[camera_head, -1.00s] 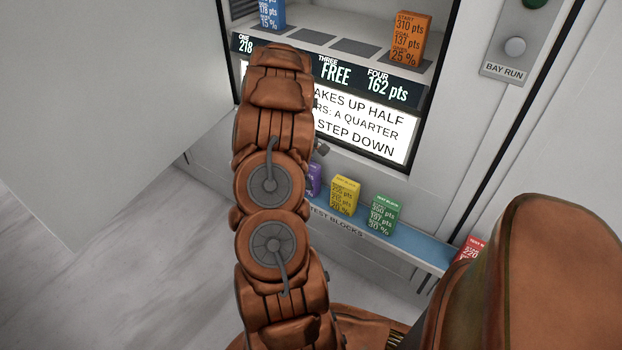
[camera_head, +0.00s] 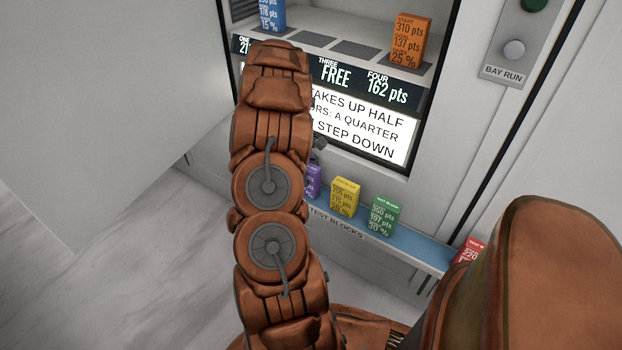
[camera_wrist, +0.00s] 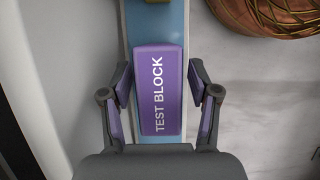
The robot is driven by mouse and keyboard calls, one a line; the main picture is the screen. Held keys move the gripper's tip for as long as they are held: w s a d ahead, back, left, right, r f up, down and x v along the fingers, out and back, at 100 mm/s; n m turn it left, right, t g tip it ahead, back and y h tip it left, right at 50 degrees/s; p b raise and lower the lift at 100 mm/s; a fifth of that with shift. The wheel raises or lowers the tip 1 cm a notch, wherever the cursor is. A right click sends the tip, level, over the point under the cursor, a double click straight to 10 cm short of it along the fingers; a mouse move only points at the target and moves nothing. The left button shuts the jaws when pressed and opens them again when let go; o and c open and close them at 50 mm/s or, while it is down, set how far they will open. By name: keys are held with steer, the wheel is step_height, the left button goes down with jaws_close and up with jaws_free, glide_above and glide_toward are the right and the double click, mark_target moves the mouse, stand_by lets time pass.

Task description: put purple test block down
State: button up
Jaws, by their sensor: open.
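The purple test block (camera_wrist: 160,105) stands on the blue shelf strip (camera_wrist: 152,22) in the wrist view, its "TEST BLOCK" face towards the camera. My gripper (camera_wrist: 159,78) is open, with one finger on each side of the block. A narrow gap shows between the block and each finger. In the head view the purple block (camera_head: 314,182) is partly hidden behind my arm, at the left of the row on the blue shelf (camera_head: 418,247). Only a small dark part of my gripper shows there, just above the block.
Yellow (camera_head: 344,198) and green (camera_head: 383,216) test blocks stand to the right on the shelf. A red block (camera_head: 468,251) is at its right end. Above are a lit sign (camera_head: 375,130) and a bay with blue (camera_head: 270,14) and orange (camera_head: 408,42) blocks.

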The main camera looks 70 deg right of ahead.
steer(key=p+v, duration=0.1)
steer(key=v, duration=0.8)
steer(key=shift+w+a+r, duration=0.1)
steer(key=shift+w+r, duration=0.05)
steer(key=shift+r, duration=0.2)
steer(key=w+a+r+n, duration=0.1)
steer(key=w+a+r, duration=0.2)
steer(key=a, duration=0.6)
steer(key=w+a+r+n+t, duration=0.1)
steer(key=w+a+r, duration=0.25)
steer(key=a, duration=0.55)
steer(key=w+a+r, duration=0.2)
steer(key=w+a, duration=0.1)
steer(key=a, duration=0.6)
steer(key=s+a+r+h, duration=0.1)
steer(key=s+a, duration=0.2)
steer(key=a, duration=0.4)
steer(key=s+a+r, duration=0.2)
steer(key=s+a, duration=0.1)
steer(key=a, duration=0.4)
steer(key=s+a+f, duration=0.1)
steer(key=s+a, duration=0.8)
steer(key=s, duration=0.1)
steer(key=shift+s+f, duration=0.25)
steer(key=shift+f, duration=0.05)
